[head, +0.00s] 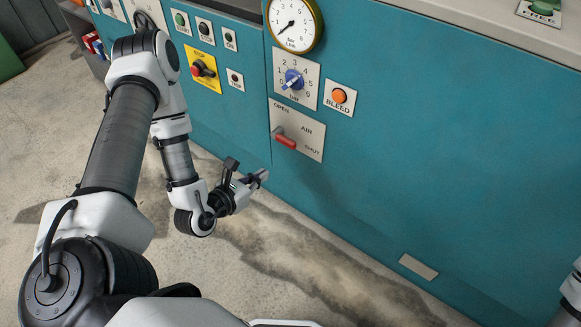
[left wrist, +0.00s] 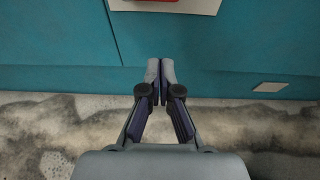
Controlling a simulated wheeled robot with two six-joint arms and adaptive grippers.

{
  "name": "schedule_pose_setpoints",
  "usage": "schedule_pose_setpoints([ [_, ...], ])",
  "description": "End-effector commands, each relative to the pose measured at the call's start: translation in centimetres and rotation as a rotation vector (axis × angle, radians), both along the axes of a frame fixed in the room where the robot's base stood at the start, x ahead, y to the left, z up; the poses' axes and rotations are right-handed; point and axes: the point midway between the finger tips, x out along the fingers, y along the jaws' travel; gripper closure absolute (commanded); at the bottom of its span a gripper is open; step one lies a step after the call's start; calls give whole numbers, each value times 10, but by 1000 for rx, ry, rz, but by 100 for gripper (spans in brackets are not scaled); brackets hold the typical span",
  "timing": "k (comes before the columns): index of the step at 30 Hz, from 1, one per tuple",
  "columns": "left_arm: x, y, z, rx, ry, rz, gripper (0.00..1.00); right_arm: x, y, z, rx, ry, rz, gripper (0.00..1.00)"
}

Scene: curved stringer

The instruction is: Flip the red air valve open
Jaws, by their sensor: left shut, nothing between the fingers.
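The red air valve lever (head: 285,141) sits on a pale plate (head: 309,139) marked OPEN, AIR and SHUT, on the teal cabinet front. The lever points to the lower right, toward the SHUT side. My left gripper (head: 262,176) is below and a little left of the lever, apart from it. In the left wrist view the left gripper's fingertips (left wrist: 160,66) are together and empty. The red lever (left wrist: 153,1) shows only as a sliver at the top edge there. My right gripper is not visible; a white and black part of my own shows at the lower right of the head view.
Above the valve are a blue dial (head: 294,79), an orange BLEED button (head: 339,96) and a round gauge (head: 294,24). A yellow plate with a red stop knob (head: 198,68) is at upper left. The teal front (head: 430,160) right of the valve is clear. The floor is stained concrete.

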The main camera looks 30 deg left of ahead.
Motion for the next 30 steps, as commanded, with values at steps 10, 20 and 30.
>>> schedule_pose_setpoints([
  [10,0,-1,-3,-2,-1,-5,100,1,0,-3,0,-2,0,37],
  [20,33,-5,-18,2,-4,-9,100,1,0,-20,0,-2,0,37],
  [30,97,-9,-30,-3,-4,-3,100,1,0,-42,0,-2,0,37],
])
